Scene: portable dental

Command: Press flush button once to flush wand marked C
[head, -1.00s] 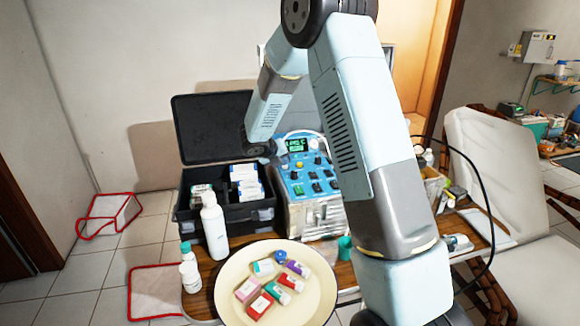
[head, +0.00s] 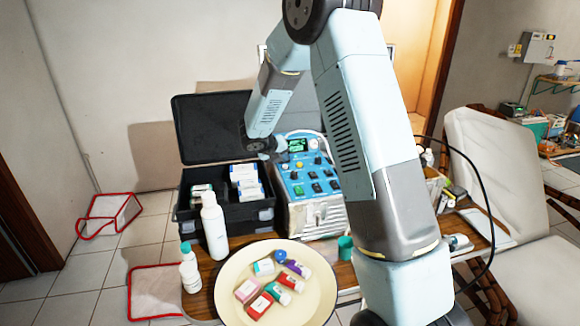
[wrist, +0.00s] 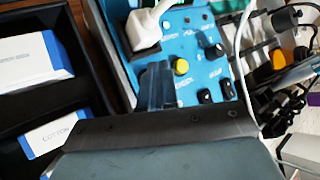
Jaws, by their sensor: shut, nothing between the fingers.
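The blue control panel (head: 309,183) of a metal-sided dental unit stands on the table, with a small green-lit display (head: 297,145) and several dark switches. In the wrist view the panel (wrist: 207,57) shows a round yellow button (wrist: 181,66) and dark rocker switches. The button labels are too blurred to read. My gripper (wrist: 158,82) is shut and empty, its fingertips just left of and below the yellow button; I cannot tell whether they touch the panel. In the head view my gripper (head: 271,150) is at the panel's upper left, its tips unclear.
An open black case (head: 262,211) with white boxes stands directly left of the unit. A white handpiece (wrist: 146,28) and its cord sit at the panel's upper edge. A white bottle (head: 214,228) and a cream plate (head: 230,291) with small boxes and tubes are in front.

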